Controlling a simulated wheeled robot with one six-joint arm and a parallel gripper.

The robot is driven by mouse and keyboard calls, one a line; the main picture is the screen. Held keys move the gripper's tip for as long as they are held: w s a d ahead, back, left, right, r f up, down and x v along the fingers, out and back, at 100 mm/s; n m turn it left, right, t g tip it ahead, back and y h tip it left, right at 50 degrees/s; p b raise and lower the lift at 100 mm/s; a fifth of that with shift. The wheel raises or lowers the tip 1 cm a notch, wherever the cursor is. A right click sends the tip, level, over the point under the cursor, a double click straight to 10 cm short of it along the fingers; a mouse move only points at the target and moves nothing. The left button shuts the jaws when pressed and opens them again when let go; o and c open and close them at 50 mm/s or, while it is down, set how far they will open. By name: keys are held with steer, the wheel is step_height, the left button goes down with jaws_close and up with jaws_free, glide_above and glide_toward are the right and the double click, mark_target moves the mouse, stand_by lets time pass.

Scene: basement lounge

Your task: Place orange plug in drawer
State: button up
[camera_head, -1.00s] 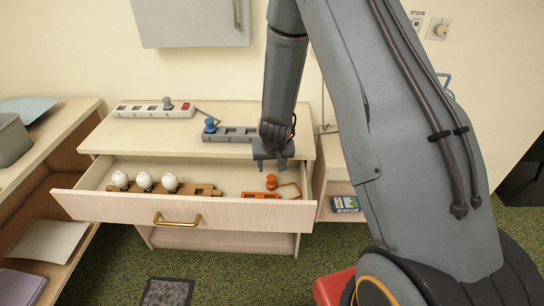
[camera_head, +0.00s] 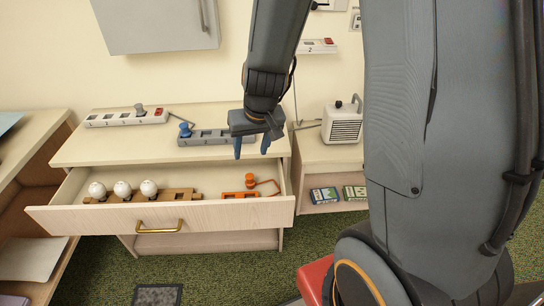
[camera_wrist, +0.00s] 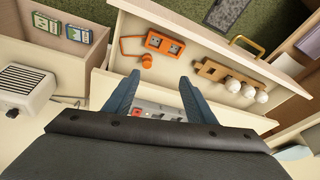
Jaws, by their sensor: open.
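The orange plug (camera_head: 250,180) lies inside the pulled-out drawer (camera_head: 222,218), near its right end. It sits beside the orange power strip (camera_head: 238,195), whose orange cord curls next to it. The wrist view shows the orange plug (camera_wrist: 147,61) just apart from the strip (camera_wrist: 166,44). My gripper (camera_head: 251,154) is open and empty, fingers pointing down, above the plug near the cabinet's front edge. In the wrist view my gripper's two blue fingers (camera_wrist: 159,82) are spread wide with nothing between them.
Three white bulbs on a wooden holder (camera_head: 182,194) lie in the drawer's left half. A grey strip with a blue plug (camera_head: 185,130) and a white strip (camera_head: 125,118) stand on the cabinet top. A white heater-like box (camera_head: 342,125) stands at right.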

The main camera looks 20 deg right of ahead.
steer(key=s+d+r+g, duration=0.1)
steer(key=s+r, duration=0.4)
steer(key=s, duration=0.6)
steer(key=shift+d+r+n+h, duration=0.15)
steer(key=shift+d+n+h, duration=0.2)
steer(key=shift+d, duration=0.3)
step_height(320, 180, down, 6)
steer(key=g+b, duration=0.1)
steer(key=b, duration=0.4)
steer(key=shift+f, duration=0.2)
